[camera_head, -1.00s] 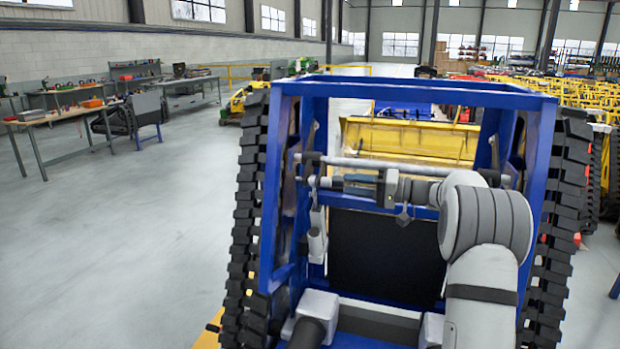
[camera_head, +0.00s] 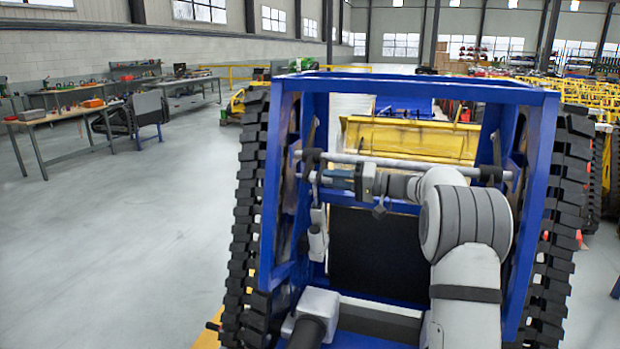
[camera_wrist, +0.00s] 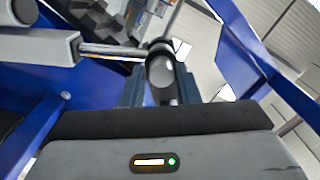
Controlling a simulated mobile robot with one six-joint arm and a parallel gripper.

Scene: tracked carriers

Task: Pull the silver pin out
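A silver, round-ended pin (camera_wrist: 161,73) with a black collar shows in the middle of the wrist view. It stands at the joint where a thin silver rod (camera_wrist: 108,50) from a grey cylinder (camera_wrist: 40,46) ends. My gripper (camera_wrist: 163,92) has its two dark fingers on either side of the pin, with slim gaps seeming to remain. I cannot tell whether they touch it. In the head view my gripper (camera_head: 326,178) points left at the upper left inside of the blue frame (camera_head: 420,87). The pin is too small to make out clearly there.
A silver crossbar (camera_head: 400,162) spans the frame just above my gripper. The grey cylinder hangs below it (camera_head: 317,238). Black tracks (camera_head: 250,200) flank the frame. A yellow panel (camera_head: 410,138) lies behind. Open floor (camera_head: 130,240) and workbenches (camera_head: 60,115) are at left.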

